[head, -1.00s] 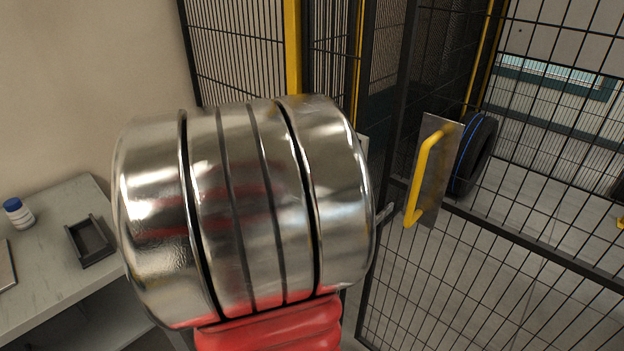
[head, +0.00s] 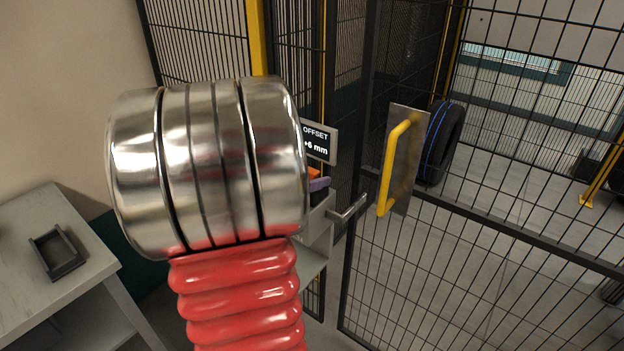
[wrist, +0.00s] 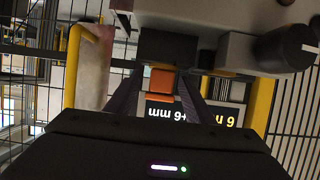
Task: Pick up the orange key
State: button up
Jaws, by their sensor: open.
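The orange key (wrist: 161,80) shows in the wrist view, upside down, as a small orange block with a second orange part by the display. In the head view a small bit of orange (head: 313,173) shows behind my arm, above a grey box. My gripper (wrist: 160,87) is open, with its two dark fingers on either side of the orange key. I cannot tell whether they touch it. In the head view my arm hides most of the gripper; a purplish piece beside the orange may be a fingertip.
A display (head: 317,142) reading "OFFSET +6 mm" stands behind the grey box (head: 317,222). A mesh door with a yellow handle (head: 392,168) is to the right, with a tyre (head: 441,145) behind it. A bench (head: 45,290) with a dark tray (head: 57,254) is at left.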

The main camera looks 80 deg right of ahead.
jog(key=shift+s+d, duration=0.1)
jog(key=shift+d, duration=0.15)
jog(key=shift+c, duration=0.5)
jog(key=c, duration=0.9)
